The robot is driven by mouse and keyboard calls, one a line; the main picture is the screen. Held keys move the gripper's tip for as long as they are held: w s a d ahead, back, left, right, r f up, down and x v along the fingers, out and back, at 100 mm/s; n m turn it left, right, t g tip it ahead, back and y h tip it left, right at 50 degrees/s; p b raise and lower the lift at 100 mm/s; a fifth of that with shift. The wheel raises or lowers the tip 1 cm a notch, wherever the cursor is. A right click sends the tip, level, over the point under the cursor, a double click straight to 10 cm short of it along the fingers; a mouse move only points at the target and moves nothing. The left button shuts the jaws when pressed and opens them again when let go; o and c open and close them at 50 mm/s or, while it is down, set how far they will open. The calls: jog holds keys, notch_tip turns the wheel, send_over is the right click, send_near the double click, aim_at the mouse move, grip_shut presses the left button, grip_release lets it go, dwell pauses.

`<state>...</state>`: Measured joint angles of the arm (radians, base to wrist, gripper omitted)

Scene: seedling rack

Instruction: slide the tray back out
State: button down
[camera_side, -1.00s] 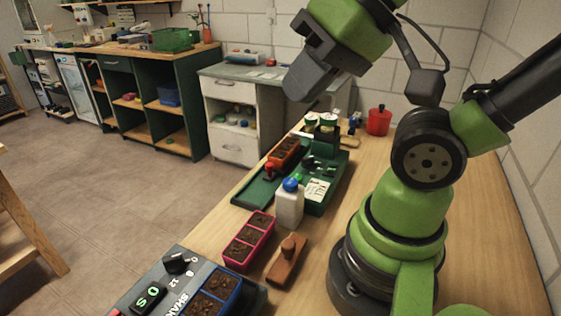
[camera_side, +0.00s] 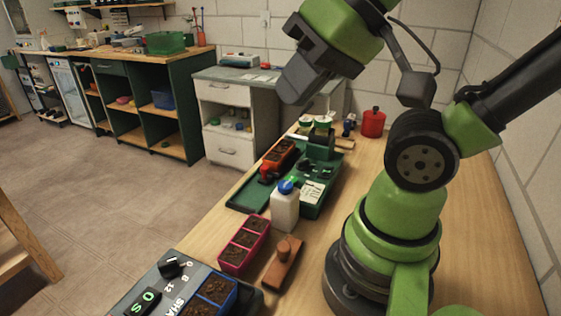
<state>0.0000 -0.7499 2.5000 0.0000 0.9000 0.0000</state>
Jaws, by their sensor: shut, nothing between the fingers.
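My gripper (camera_side: 292,92) is shut and empty, high above the bench at the upper middle. An orange tray (camera_side: 268,160) with dark soil sits in the green station (camera_side: 245,196) at the bench's far left edge, near a red knob (camera_side: 267,174). A pink tray (camera_side: 235,260) of soil cells lies on the bench nearer the camera. A blue tray (camera_side: 233,300) of soil sits on the grey shaker (camera_side: 188,284) at the bottom, partly cut off by the frame. My gripper touches none of them. The pictures do not show which tray is meant.
A white bottle with a blue cap (camera_side: 285,211) stands beside the green station. A brown wooden tamper (camera_side: 282,266) lies right of the pink tray. The bench right of the station is clear.

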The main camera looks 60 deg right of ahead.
jog(key=c, duration=1.3)
grip_release()
jog(key=shift+w+d, duration=0.1)
jog(key=shift+w, duration=0.15)
jog(key=o, duration=0.3)
jog(key=w+d+m, duration=0.1)
jog(key=w+d+m+g, duration=0.1)
jog(key=w, duration=0.1)
jog(key=w+d+m+h, duration=0.1)
jog(key=w, duration=0.1)
jog(key=shift+w+g, duration=0.25)
jog(key=shift+g, duration=0.15)
jog(key=shift+o, duration=0.2)
jog(key=m+g+h, duration=0.1)
jog(key=m+g, duration=0.5)
jog(key=m, duration=0.3)
send_over(264, 167)
notch_tip(264, 167, down, 18)
notch_tip(264, 167, down, 10)
jog(key=shift+r, duration=0.15)
jog(key=shift+c, duration=0.3)
